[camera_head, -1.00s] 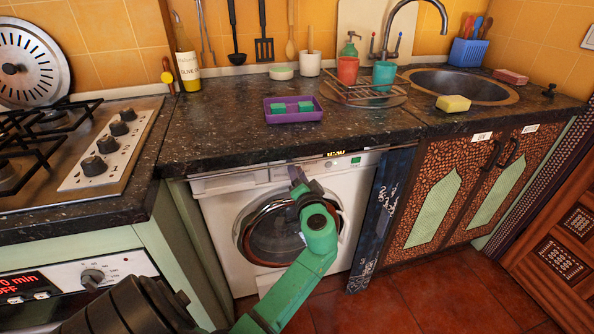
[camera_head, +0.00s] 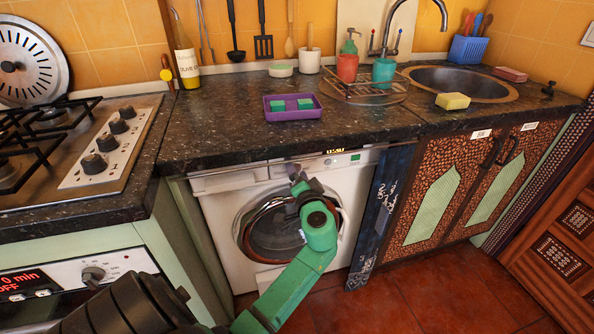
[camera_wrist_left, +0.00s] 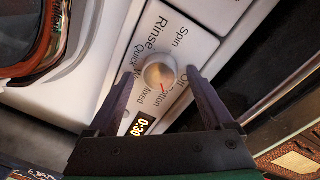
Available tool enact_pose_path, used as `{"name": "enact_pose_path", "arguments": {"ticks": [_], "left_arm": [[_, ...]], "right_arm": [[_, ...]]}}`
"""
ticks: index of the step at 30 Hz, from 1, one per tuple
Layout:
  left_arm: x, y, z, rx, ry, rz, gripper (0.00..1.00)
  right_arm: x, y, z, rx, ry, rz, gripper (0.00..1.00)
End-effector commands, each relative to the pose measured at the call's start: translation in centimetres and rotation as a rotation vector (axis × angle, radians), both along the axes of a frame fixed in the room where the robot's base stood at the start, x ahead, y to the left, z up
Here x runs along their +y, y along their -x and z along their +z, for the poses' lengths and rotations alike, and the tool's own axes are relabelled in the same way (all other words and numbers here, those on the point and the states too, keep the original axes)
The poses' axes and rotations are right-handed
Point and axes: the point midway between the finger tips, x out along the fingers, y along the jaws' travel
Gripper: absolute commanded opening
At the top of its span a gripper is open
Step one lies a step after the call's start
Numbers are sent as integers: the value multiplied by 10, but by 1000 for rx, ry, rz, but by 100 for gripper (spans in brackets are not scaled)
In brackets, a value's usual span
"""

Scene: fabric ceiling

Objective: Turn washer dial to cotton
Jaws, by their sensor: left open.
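The white washer (camera_head: 225,210) stands under the dark counter, with its round door below the control panel. In the left wrist view its silver dial (camera_wrist_left: 158,72) sits among the labels Spin, Rinse, Quick, Mixed, Cotton and Off. The dial's red mark points toward the Mixed and Cotton side; I cannot tell which exactly. A lit display (camera_wrist_left: 141,124) reads 0:30. My left gripper (camera_head: 297,175) is at the washer's panel. In the left wrist view its open fingers (camera_wrist_left: 159,74) stand on either side of the dial, with a gap visible. In the head view the gripper hides the dial.
The counter edge (camera_head: 270,155) overhangs the washer panel closely. A dark blue cloth-like panel (camera_head: 383,215) hangs to the washer's right. An oven with a knob (camera_head: 93,275) is at lower left. The floor (camera_head: 410,305) in front is clear.

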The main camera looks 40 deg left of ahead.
Motion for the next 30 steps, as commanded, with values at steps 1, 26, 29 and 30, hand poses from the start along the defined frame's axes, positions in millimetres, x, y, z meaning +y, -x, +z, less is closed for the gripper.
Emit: {"name": "enact_pose_path", "arguments": {"ticks": [1, 26, 29, 30], "left_arm": [[-1, 1, 0, 0, 0, 0, 85], [-116, 89, 7, 0, 0, 1, 85], [-116, 89, 7, 0, 0, 1, 85], [-116, 89, 7, 0, 0, 1, 85]], "right_arm": [[0, 0, 0, 0, 0, 0, 50], [6, -26, 5, -4, -4, -11, 50], [6, -26, 5, -5, -4, -11, 50], [6, -26, 5, -5, -4, -11, 50]]}}
